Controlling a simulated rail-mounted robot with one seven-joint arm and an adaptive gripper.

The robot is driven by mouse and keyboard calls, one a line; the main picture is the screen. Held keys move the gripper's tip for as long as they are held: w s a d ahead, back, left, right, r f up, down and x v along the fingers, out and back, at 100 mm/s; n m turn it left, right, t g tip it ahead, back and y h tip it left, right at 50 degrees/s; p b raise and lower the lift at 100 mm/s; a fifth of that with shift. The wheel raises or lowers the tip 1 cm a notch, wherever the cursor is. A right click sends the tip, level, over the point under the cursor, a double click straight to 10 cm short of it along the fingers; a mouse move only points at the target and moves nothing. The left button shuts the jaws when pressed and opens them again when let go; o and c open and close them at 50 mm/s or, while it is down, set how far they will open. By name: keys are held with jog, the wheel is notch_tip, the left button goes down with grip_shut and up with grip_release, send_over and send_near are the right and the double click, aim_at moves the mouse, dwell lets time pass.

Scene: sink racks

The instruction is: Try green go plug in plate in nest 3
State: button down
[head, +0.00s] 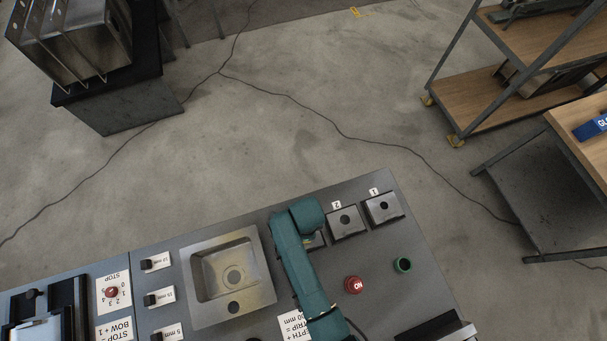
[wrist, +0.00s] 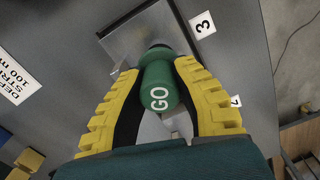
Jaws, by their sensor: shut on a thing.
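The green go plug (wrist: 160,88), marked GO, is between the yellow fingers of my gripper (wrist: 157,74), which is shut on it. The far end of the plug is over the metal plate in nest 3 (wrist: 138,38), beside the label 3 (wrist: 203,25). A dark spot shows at that end; I cannot tell whether the plug tip is in the hole or just above it. In the head view my arm covers most of nest 3, and only a sliver of its plate (head: 316,240) shows. My gripper and the plug are hidden there.
Plates with holes sit in nest 2 (head: 346,223) and nest 1 (head: 384,208) to the right. A metal sink (head: 264,292) lies left of my arm.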

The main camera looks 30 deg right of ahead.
jog(key=shift+f+b, duration=0.8)
jog(key=shift+f, duration=0.65)
jog(key=shift+r, duration=0.1)
dwell(0.7)
jog(key=shift+r+p, duration=3.8)
jog(key=shift+p, duration=0.2)
